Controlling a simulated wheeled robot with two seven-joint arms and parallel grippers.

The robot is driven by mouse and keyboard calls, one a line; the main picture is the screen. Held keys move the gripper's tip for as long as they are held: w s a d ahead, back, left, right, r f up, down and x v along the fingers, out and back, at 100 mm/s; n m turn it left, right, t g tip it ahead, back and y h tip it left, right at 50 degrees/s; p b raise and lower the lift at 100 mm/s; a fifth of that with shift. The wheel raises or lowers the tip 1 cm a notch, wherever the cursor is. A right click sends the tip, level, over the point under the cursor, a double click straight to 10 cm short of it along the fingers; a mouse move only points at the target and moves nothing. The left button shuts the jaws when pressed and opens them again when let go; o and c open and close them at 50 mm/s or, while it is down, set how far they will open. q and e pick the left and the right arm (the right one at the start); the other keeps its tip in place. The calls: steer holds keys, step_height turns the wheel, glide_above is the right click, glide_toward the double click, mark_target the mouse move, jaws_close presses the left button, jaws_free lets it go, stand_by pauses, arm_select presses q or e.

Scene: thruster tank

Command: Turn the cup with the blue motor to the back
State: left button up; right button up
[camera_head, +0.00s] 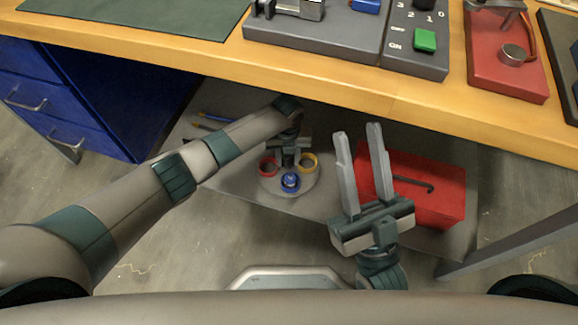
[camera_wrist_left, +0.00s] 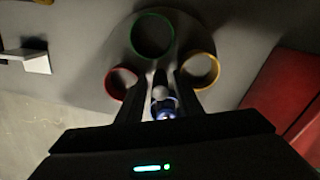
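The round grey holder (camera_head: 283,192) is on the low shelf under the table. It carries a red-rimmed cup (camera_head: 269,166), a yellow-rimmed cup (camera_head: 307,161) and the cup with the blue motor (camera_head: 290,180), which faces the front, towards me. A green-rimmed cup (camera_wrist_left: 152,35) shows in the left wrist view, on the side opposite the blue motor (camera_wrist_left: 165,107). My left gripper (camera_head: 290,158) points down over the holder. Its fingers (camera_wrist_left: 158,85) are parted, and the blue motor shows in the gap; contact is unclear. My right gripper (camera_head: 360,140) is open and empty.
A red toolbox (camera_head: 430,197) with a dark handle is on the shelf right of the holder. Screwdrivers (camera_head: 205,122) lie at the back left. The wooden table edge (camera_head: 330,88) hangs above, with a blue drawer unit (camera_head: 95,105) at left and a table leg (camera_head: 500,245) at right.

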arm_select(q)
jaws_close()
steer(key=shift+m+b, duration=0.35)
steer(key=shift+m, duration=1.45)
steer(key=shift+m+b, duration=0.3)
steer(key=shift+m, duration=1.4)
steer(key=shift+m+b, duration=0.85)
steer(key=shift+m, duration=0.85)
